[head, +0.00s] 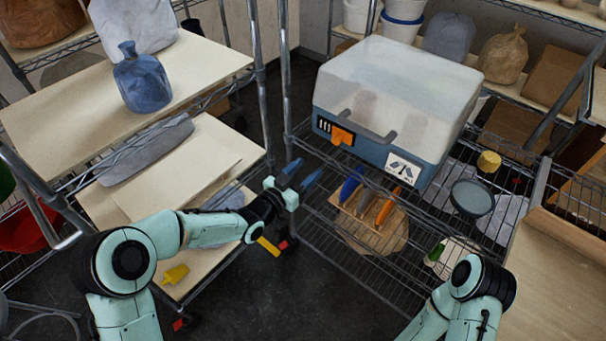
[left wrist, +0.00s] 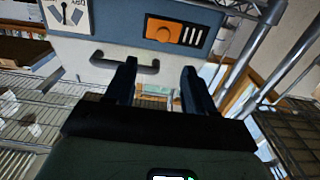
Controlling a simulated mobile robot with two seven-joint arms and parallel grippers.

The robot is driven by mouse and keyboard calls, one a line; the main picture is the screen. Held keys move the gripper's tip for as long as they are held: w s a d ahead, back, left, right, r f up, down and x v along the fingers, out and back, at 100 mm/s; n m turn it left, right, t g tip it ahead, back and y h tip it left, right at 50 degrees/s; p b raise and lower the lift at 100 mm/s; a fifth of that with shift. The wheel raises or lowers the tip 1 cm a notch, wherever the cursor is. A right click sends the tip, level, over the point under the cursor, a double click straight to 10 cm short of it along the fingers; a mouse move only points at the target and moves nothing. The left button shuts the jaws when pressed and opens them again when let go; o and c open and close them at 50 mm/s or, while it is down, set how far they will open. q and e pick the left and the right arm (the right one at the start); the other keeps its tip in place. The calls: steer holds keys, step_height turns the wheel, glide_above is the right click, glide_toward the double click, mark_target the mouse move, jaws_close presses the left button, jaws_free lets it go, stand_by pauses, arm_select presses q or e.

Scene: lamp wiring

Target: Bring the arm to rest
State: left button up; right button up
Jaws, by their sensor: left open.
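My left gripper (head: 302,173) is in the middle of the head view, in the air over the gap between the left shelf and the right wire rack. Its two dark blue fingers are apart with nothing between them. In the left wrist view the open fingers (left wrist: 158,88) point toward the front of a blue-grey case, with its dark handle (left wrist: 125,64) beyond them. My left arm reaches in from the lower left, bent. Part of my right arm shows at the lower right of the head view; its gripper is out of the picture.
The blue-grey case (head: 372,152) with a cloudy lid and orange latch (head: 342,136) stands on the wire rack. Below are a wooden holder (head: 370,222) with coloured tools and a round dark pan (head: 471,197). A blue bottle (head: 141,80) stands on the left shelf. Metal posts rise near the gripper.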

arm_select(q)
steer(key=shift+s+a, duration=0.2)
steer(key=shift+s, duration=0.1)
steer(key=s+a+f+n+g+y+p, duration=0.1)
steer(key=s+a+f+n+g+y, duration=0.15)
steer(key=s+f, duration=0.45)
steer(key=s+a+f+n+g+y+p, duration=0.1)
steer(key=s+a+f+n+g+p, duration=0.2)
steer(key=f, duration=0.7)
steer(key=s+a+f+n+g+y, duration=0.1)
steer(key=s+f+n+g+y, duration=0.1)
steer(key=s+f, duration=0.55)
steer(key=s+a+f+n+g+p, duration=0.1)
steer(key=s+f+n+g, duration=0.1)
steer(key=s, duration=0.9)
steer(key=s+a+f+n+g+y+p, duration=0.1)
steer(key=s+f+g, duration=0.4)
steer(key=s, duration=0.6)
steer(key=shift+s+a+n+g, duration=0.2)
steer(key=shift+n+g, duration=0.15)
steer(key=shift+g, duration=0.2)
arm_select(e)
step_height(320, 180, up, 7)
steer(key=w, duration=0.2)
steer(key=shift+w+f, duration=0.2)
steer(key=shift+w, duration=0.1)
